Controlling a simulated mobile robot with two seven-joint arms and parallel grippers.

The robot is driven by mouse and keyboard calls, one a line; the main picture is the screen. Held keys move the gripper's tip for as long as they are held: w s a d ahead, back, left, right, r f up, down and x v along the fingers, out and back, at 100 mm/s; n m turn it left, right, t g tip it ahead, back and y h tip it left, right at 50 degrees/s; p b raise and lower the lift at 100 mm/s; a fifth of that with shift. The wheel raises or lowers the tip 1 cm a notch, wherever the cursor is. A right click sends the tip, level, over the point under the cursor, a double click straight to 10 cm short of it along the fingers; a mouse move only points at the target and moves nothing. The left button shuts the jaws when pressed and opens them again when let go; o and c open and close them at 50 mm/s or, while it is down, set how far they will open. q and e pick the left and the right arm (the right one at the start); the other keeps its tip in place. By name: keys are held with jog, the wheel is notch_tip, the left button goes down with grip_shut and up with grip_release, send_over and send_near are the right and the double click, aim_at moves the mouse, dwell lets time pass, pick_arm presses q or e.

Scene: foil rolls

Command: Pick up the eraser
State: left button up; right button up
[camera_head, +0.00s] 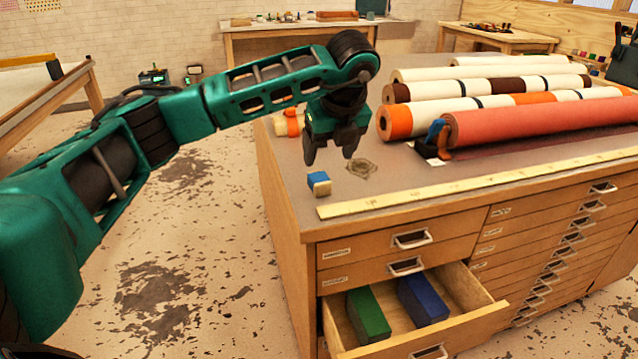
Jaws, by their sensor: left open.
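The eraser (319,183) looks like a small block with a blue top and a pale side. It lies on the grey top of the cabinet, near its left front corner. My left gripper (329,154) is open and points down above the cabinet top, a little behind and above the eraser. Nothing shows between its fingers. My right gripper does not show.
A long yellow ruler (480,183) lies along the cabinet's front edge, right of the eraser. Several rolls, one red (540,122), lie behind it. An open drawer (475,318) below holds a green box (368,315) and a blue box (424,299).

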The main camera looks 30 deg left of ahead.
aim_at(320, 178)
pick_arm(q)
jog(key=x, duration=0.4)
jog(key=shift+f, duration=0.2)
jog(key=x, duration=0.5)
jog(key=shift+a+p, duration=0.3)
jog(key=shift+a, duration=0.05)
jog(key=c, duration=1.1)
jog(key=shift+r, duration=0.1)
notch_tip(320, 178, up, 20)
jog(key=shift+f, duration=0.1)
